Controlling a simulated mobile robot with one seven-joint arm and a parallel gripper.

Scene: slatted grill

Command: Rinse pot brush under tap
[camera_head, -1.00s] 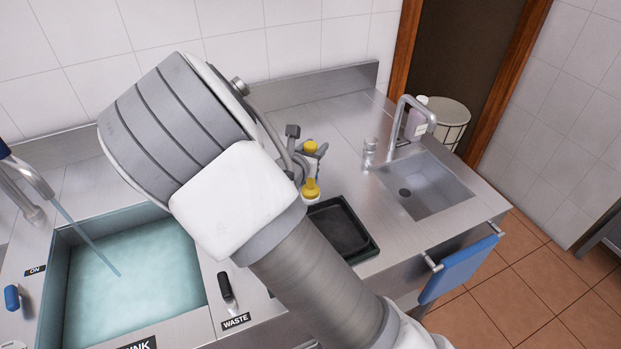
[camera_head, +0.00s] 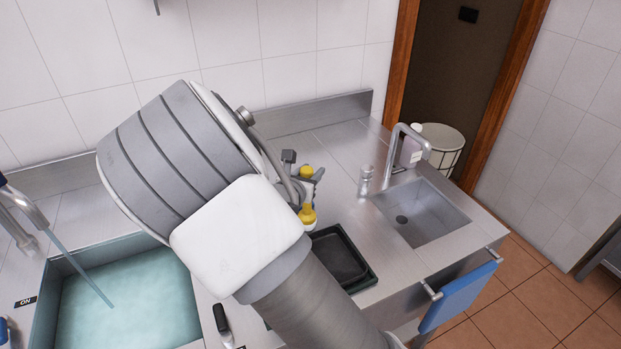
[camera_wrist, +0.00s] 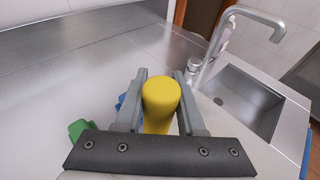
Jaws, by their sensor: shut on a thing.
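My gripper (camera_head: 308,188) is shut on the yellow pot brush (camera_head: 307,214) and holds it over the counter, beside the black tray. In the wrist view, the brush's rounded yellow end (camera_wrist: 161,98) stands between the two grey fingers of my gripper (camera_wrist: 160,95); its far end is hidden. A steel tap with a blue top (camera_head: 25,205) at the left runs a stream of water (camera_head: 82,270) into a large basin of bluish water (camera_head: 130,305). The brush is well to the right of this stream.
A black tray (camera_head: 370,277) lies below the gripper. A small empty sink (camera_head: 440,215) with its own tap (camera_head: 395,145) is at the right. A blue cloth (camera_head: 458,297) hangs at the front. Green (camera_wrist: 80,128) and blue (camera_wrist: 122,100) things show near the fingers.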

